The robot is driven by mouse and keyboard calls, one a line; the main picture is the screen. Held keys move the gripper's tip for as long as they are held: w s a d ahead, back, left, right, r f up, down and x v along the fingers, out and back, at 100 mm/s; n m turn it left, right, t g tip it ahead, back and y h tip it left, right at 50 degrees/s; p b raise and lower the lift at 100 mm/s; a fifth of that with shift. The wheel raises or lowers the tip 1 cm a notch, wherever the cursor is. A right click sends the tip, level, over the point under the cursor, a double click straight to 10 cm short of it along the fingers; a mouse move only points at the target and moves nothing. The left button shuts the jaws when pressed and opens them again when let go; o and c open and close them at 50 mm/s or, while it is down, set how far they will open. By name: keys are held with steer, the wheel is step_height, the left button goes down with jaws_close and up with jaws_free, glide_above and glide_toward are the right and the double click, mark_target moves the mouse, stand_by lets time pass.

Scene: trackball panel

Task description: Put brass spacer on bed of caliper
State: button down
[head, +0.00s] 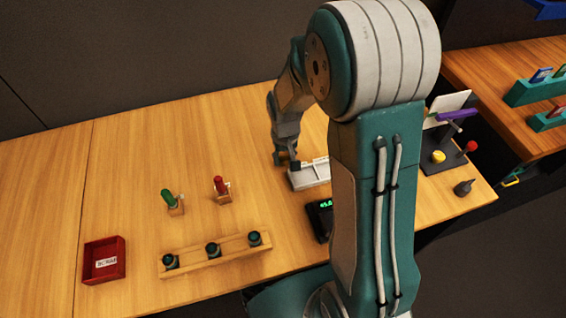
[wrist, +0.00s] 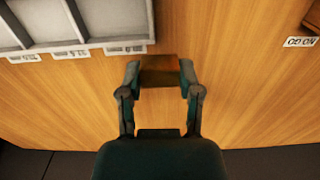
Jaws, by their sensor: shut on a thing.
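My gripper (wrist: 160,80) is shut on a brown, brass-like block, which I take to be the brass spacer (wrist: 160,70). The block sits between the fingertips, over bare wood in the wrist view. In the head view my gripper (head: 286,163) is at the left end of a light grey tray, and the spacer cannot be made out. I cannot tell for sure which thing is the caliper. A dark device with green digits (head: 319,213) is partly hidden behind my arm. A dark stand (head: 437,160) with a purple bar, yellow knob and red ball is at the right.
The grey tray (head: 306,178) has compartments and paper labels; it also shows in the wrist view (wrist: 85,43). A red bin (head: 104,273), a wooden rack (head: 215,260) with black-topped pieces, and green (head: 169,198) and red (head: 220,187) handles stand left. The back-left table is clear.

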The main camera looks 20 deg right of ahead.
mark_target(283, 169)
steer(key=shift+w+f, duration=0.4)
steer(key=shift+f, duration=0.1)
steer(key=shift+w+f, duration=0.2)
steer(key=shift+f, duration=1.5)
steer(key=shift+f, duration=0.1)
steer(key=shift+c, duration=1.4)
jaws_free()
